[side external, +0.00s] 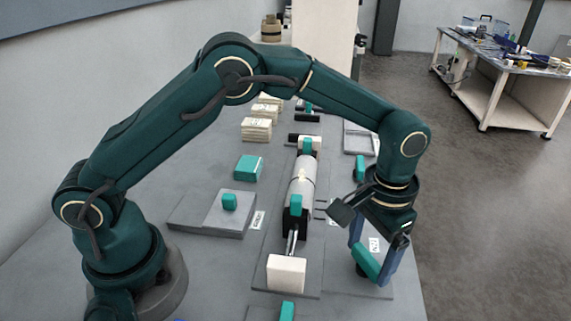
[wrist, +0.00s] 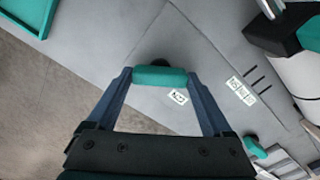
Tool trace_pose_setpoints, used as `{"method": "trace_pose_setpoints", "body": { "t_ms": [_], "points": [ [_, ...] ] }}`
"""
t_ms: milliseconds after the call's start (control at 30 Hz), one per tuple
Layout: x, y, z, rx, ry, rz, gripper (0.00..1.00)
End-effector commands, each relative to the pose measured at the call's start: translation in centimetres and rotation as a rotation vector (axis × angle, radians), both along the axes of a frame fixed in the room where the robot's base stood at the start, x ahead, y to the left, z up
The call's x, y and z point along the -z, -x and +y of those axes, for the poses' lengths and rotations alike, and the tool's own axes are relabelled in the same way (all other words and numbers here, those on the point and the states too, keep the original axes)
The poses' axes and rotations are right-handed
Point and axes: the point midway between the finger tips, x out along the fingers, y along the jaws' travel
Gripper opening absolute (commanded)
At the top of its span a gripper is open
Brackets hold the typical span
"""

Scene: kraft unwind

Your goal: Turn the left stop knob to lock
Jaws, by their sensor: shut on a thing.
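My gripper (side external: 371,264) points down at the right-hand grey plate (side external: 345,284) in the side view. Its blue fingers are shut on a teal bar-shaped knob (side external: 364,261). In the wrist view the teal knob (wrist: 160,77) lies crosswise between the fingertips (wrist: 160,78), which touch its two ends. A dark round base shows just behind it, and a small white label (wrist: 178,97) lies beside it. The label is too small to read. Another teal knob (side external: 230,201) stands on a raised grey plate at left. I cannot tell from markings which is the left stop.
A white roll (side external: 301,180) lies along the middle on dark supports with teal blocks. A white block (side external: 286,273) stands at its near end. A teal block (side external: 249,167) and stacked pale pads (side external: 257,130) are at left. Another teal piece (side external: 360,168) stands behind my wrist.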

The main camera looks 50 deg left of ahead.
Motion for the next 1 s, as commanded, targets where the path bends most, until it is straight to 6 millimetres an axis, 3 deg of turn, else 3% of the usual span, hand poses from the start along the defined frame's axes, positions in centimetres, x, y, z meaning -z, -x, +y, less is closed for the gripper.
{"method": "trace_pose_setpoints", "body": {
  "t_ms": [600, 1000],
  "points": [
    [-0.14, -0.04, -0.01, -0.577, 0.001, -0.002, 0.29],
    [-0.16, -0.04, 0.0, -0.839, 0.001, -0.002, 0.29]
  ]
}}
